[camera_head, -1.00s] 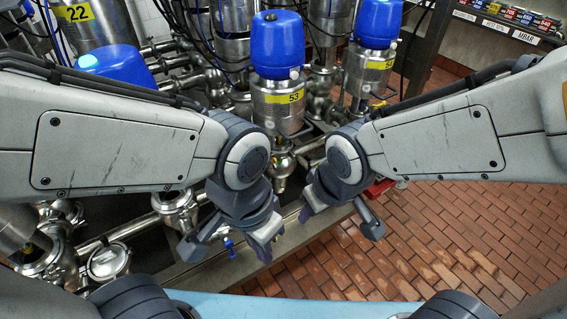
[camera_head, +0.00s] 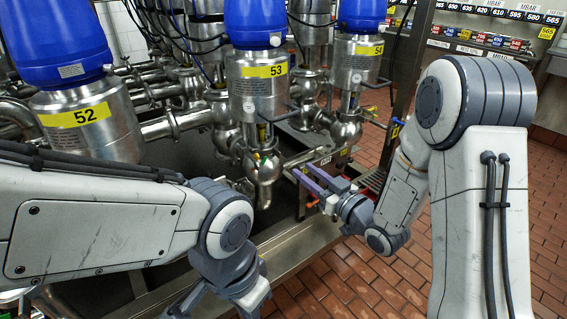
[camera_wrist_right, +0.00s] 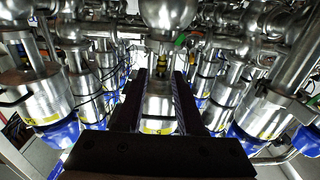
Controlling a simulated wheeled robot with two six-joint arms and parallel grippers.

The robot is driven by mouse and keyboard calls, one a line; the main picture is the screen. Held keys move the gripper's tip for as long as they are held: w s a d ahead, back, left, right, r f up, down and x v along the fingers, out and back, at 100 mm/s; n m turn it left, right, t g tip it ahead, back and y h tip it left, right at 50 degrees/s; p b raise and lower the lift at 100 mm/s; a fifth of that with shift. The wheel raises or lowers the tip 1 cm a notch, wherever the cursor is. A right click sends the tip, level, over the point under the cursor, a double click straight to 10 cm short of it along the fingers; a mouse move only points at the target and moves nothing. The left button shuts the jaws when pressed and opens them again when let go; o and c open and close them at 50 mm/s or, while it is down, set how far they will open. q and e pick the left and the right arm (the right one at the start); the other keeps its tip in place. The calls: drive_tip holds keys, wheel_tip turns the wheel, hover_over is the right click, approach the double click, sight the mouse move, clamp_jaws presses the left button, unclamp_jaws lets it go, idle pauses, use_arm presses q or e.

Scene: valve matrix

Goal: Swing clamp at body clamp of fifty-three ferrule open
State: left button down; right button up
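Valve 53 (camera_head: 256,95) stands upright in the head view, with a blue cap, steel body and yellow label. Its lower steel fitting (camera_head: 266,170) hangs below; the clamp there is too small to tell open or shut. My right gripper (camera_head: 309,171) is open and empty to the right of that fitting, its two purple fingers pointing left towards it, apart from it. In the right wrist view, the dark fingers (camera_wrist_right: 158,85) are spread, with a steel valve body (camera_wrist_right: 158,105) showing between them further off. My left gripper (camera_head: 220,300) is low at the bottom edge, its fingertips partly cut off.
Valve 52 (camera_head: 85,125) stands left and nearer. Another blue-capped valve (camera_head: 357,65) stands right of valve 53. Steel pipes (camera_head: 180,122) link the valves. A metal frame edge (camera_head: 290,255) runs below; the brick floor (camera_head: 345,285) is clear at the right.

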sight(280, 153)
drive_tip(key=x, duration=0.9)
drive_tip(key=shift+w+a, duration=0.25)
drive_tip(key=shift+w, duration=0.05)
drive_tip(key=shift+r, duration=0.1)
clamp_jaws()
idle(0.9)
